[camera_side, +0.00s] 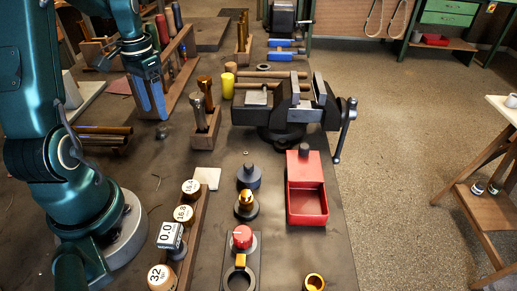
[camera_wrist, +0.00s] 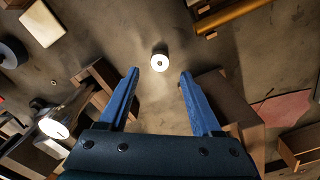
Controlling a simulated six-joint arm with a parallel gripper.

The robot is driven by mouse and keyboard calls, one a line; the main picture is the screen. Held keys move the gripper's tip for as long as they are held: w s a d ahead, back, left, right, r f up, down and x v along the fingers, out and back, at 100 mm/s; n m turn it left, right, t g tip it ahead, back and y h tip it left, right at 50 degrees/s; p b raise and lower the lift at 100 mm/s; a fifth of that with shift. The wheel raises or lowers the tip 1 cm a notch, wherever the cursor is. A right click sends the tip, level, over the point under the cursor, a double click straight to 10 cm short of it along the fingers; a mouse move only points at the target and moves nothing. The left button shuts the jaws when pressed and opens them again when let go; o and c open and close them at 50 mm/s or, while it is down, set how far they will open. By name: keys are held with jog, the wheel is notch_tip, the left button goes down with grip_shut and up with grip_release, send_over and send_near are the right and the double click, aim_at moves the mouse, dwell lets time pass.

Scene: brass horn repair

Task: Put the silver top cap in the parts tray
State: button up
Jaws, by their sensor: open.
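The silver top cap (camera_wrist: 159,62) is a small, pale round piece with a dark centre, standing on the bench in the wrist view. It lies between the lines of my fingers, near their tips. My gripper (camera_wrist: 159,73) is open and empty, pointing down.
A wooden tool rack (camera_side: 178,86) stands close to my gripper, and a small wooden holder (camera_side: 205,136) with metal tools is to its right. A black vise (camera_side: 280,115) stands behind the tray. Posts and gauges fill the front bench.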

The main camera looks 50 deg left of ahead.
aim_at(160, 127)
notch_tip(160, 127, up, 6)
jog(key=s+d+r+m+t, duration=0.1)
jog(key=s+d+t, duration=0.1)
jog(key=d, duration=0.9)
jog(key=s+d+r+m+t, duration=0.1)
jog(key=s+d+r+t, duration=0.1)
jog(key=d, duration=0.9)
jog(key=shift+r+m+t, duration=0.2)
jog(key=shift+m+t, duration=0.1)
jog(key=shift+t, duration=0.4)
jog(key=shift+o, duration=0.3)
jog(key=shift+s+d+f, duration=0.1)
jog(key=shift+s+d, duration=0.15)
jog(key=shift+s, duration=0.15)
